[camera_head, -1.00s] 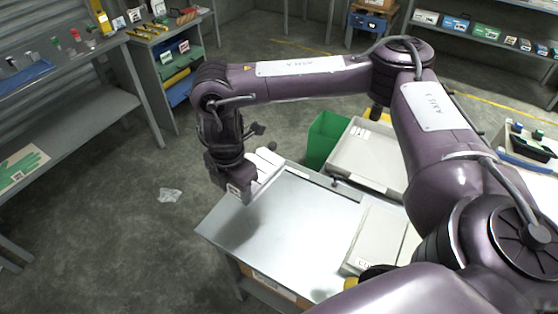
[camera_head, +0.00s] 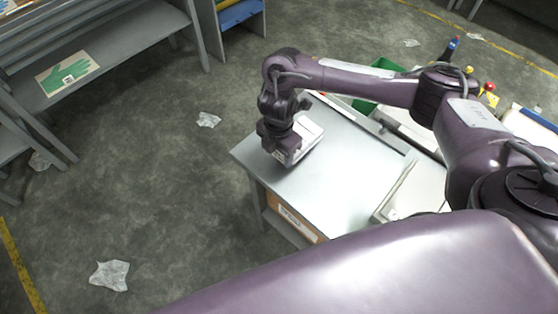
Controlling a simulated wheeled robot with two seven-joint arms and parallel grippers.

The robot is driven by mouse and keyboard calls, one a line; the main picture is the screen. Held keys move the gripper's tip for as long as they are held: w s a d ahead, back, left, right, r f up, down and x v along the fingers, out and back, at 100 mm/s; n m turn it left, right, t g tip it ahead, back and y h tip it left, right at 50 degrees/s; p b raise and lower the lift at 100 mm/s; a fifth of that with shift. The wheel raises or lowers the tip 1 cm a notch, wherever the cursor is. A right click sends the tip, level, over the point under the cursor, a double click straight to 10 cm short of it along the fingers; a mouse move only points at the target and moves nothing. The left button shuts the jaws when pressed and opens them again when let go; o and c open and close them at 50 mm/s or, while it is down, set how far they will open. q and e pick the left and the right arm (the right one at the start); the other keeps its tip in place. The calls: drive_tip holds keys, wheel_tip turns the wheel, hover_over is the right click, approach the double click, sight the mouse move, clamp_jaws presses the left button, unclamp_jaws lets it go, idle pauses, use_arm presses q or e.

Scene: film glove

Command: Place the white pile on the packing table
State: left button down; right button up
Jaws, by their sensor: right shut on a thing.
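The grey metal packing table (camera_head: 340,180) stands right of the middle, with a bare top at its left end. My right gripper (camera_head: 290,150) is over the far left part of that top. It is shut on the white pile (camera_head: 310,131), a small stack of flat white pieces partly hidden by the gripper. The pile looks very close to the table top; I cannot tell whether it touches. My left gripper is not in view.
Pale trays (camera_head: 416,190) take up the table's right part. A green bin (camera_head: 364,105) stands behind. A shelf at upper left carries a card with a green glove picture (camera_head: 68,75).

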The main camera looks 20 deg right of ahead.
wheel_tip(320, 180, down, 3)
drive_tip(key=shift+f, duration=0.4)
drive_tip(key=o, duration=1.1)
drive_tip(key=shift+c, duration=0.2)
wheel_tip(320, 180, up, 12)
drive_tip(key=p, duration=0.3)
drive_tip(key=shift+s, duration=0.1)
